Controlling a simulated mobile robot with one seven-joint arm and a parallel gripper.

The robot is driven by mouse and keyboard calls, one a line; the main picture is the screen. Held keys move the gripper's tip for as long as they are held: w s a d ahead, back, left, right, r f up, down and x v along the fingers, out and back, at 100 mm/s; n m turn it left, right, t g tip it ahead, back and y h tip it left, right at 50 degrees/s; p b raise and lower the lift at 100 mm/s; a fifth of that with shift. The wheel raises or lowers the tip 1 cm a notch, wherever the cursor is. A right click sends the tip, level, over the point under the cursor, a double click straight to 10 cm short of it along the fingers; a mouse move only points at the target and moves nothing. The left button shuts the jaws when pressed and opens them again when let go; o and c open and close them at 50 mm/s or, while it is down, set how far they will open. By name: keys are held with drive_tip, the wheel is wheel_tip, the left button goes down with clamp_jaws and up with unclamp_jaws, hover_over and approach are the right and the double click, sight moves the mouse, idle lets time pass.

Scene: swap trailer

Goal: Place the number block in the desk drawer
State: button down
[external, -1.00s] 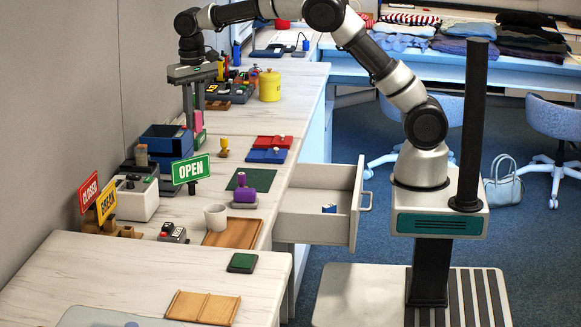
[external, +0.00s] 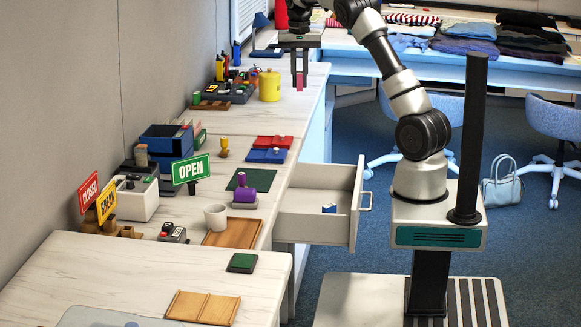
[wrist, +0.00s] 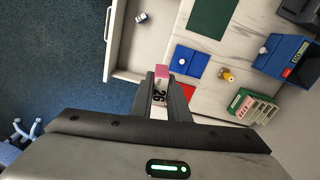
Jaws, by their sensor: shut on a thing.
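My gripper (external: 299,84) is shut on a pink number block (external: 299,82) and holds it in the air near the right edge of the long desk, behind the drawer in the external view. In the wrist view the block (wrist: 160,87) sits between my fingers and shows a dark number on a pale face. The desk drawer (external: 352,200) is pulled open to the right of the desk. In the wrist view the open drawer (wrist: 110,38) lies ahead and to the left of the block. A small blue and white item (external: 329,208) lies inside it.
Red and blue trays (external: 266,156) and a green mat with a purple stamp (external: 244,189) lie on the desk near the drawer. An OPEN sign (external: 190,169) stands farther left. A yellow canister (external: 269,86) stands left of my gripper. The drawer floor is mostly clear.

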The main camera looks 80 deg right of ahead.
drive_tip(key=s+d+m, duration=0.2)
drive_tip(key=s+d, duration=0.4)
drive_tip(key=s, duration=0.3)
drive_tip(key=b, duration=0.2)
hover_over(327, 203)
wheel_tip(327, 203, down, 36)
drive_tip(key=shift+d+r, duration=0.1)
drive_tip(key=shift+r, duration=0.15)
drive_tip(key=shift+f+b, duration=0.35)
drive_tip(key=shift+f, duration=1.55)
drive_tip(key=shift+f, duration=0.2)
drive_tip(key=c, duration=1.7)
unclamp_jaws()
drive_tip(key=shift+r, duration=0.1)
wheel_tip(327, 203, up, 12)
drive_tip(key=shift+r+p, duration=0.15)
drive_tip(key=shift+p, duration=1.05)
